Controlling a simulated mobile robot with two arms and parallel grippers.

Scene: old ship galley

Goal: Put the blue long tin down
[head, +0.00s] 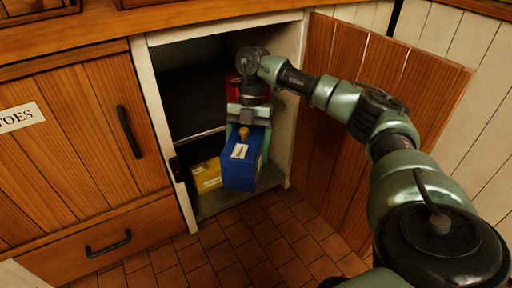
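The blue long tin (240,172), with a pale label on it, is in the lower part of the open cupboard, close to its front edge. My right gripper (248,140) comes in from the right and points down, with its fingers around the tin's upper part; it looks shut on the tin. A small brown knob-like piece shows at the tin's top. I cannot tell whether the tin's bottom touches the cupboard floor (215,205). My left gripper is not in view.
A yellow box (207,176) stands left of the blue tin in the cupboard. A red object (234,88) is partly hidden behind my gripper. The open wooden door (325,125) is at the right, behind my arm. A closed cupboard door (75,140) is at the left.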

